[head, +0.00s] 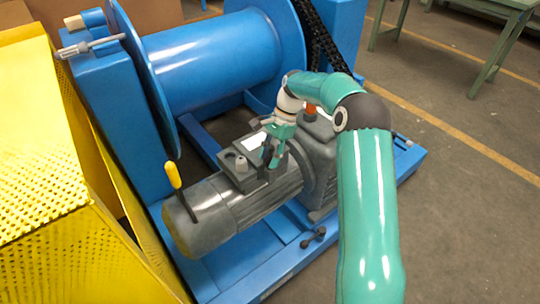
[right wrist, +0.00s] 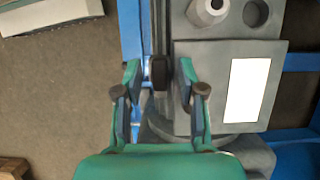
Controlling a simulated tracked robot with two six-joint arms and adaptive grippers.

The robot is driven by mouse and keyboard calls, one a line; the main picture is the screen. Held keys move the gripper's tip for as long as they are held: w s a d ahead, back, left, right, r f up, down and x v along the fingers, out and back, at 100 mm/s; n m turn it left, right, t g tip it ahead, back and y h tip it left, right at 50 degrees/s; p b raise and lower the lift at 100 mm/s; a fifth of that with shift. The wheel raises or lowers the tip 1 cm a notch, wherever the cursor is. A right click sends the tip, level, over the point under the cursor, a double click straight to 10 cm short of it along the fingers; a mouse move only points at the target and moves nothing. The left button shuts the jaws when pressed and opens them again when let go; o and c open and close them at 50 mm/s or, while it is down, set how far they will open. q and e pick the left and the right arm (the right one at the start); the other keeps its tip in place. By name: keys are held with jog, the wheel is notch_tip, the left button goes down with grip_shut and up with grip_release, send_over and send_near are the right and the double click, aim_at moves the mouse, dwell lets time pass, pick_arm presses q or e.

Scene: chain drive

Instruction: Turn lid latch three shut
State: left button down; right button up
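A grey terminal box with a lid (head: 240,160) sits on top of the grey motor (head: 235,205). The lid carries a white label, and its grey plate (right wrist: 212,110) also shows in the right wrist view. A small dark latch (right wrist: 160,72) stands at the lid's left edge in the right wrist view. My right gripper (head: 270,157) is over the box's right side in the head view. In the wrist view its two fingers are apart, one on each side of the dark latch; I cannot tell whether they touch it. My left gripper is not in view.
A blue drum (head: 220,60) and chain (head: 322,40) stand behind the motor. A yellow-handled lever (head: 174,176) rises near the motor's left end. A yellow perforated guard (head: 45,170) fills the left. A dark handle (head: 314,238) lies on the blue base.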

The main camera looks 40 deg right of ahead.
grip_shut()
